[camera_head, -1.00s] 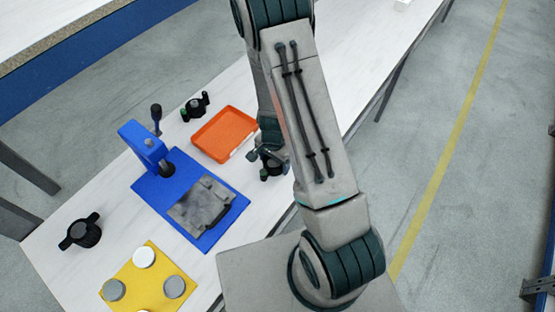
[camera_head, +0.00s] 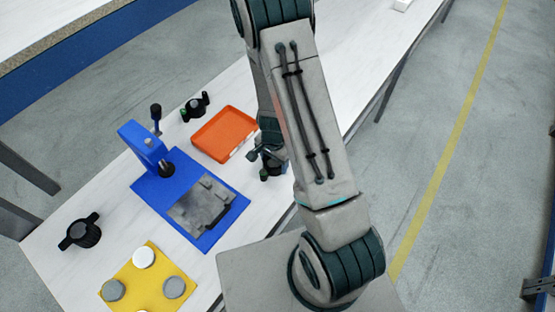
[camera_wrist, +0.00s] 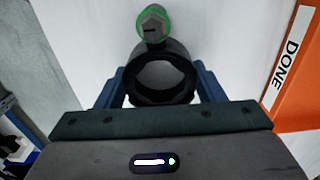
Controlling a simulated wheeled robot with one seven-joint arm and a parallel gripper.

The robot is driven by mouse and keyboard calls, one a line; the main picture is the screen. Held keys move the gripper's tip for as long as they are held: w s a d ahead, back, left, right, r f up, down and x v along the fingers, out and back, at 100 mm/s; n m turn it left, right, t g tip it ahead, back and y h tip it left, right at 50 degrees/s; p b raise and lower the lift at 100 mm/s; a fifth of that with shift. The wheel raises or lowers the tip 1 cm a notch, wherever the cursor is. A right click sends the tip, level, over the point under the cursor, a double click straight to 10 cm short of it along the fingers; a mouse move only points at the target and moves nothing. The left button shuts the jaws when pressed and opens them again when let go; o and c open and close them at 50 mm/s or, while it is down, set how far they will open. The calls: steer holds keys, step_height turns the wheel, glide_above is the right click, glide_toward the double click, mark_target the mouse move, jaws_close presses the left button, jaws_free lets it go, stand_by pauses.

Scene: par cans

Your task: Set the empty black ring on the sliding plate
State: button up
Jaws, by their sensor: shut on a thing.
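My gripper (camera_wrist: 161,88) is shut on a black ring (camera_wrist: 165,49), with a blue finger on either side of it. The ring's round hole is open and empty in the wrist view. A knob with a grey hexagonal top and a green rim (camera_wrist: 152,23) sticks out from its far side. In the head view my gripper (camera_head: 263,163) is beside the orange tray, partly hidden by my arm, and the held ring is mostly hidden. The grey sliding plate (camera_head: 198,206) lies on the blue base of the press (camera_head: 143,147), left of my gripper. No ring shows on it.
The orange tray (camera_head: 222,135), marked DONE in the wrist view (camera_wrist: 296,62), lies behind the plate. A black ring with green (camera_head: 196,107) and a dark upright handle (camera_head: 156,118) stand behind. A black two-eared part (camera_head: 82,234) and a yellow board (camera_head: 150,277) with grey discs are at left.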

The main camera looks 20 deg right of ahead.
steer(key=shift+r+p, duration=2.4)
steer(key=shift+r, duration=0.65)
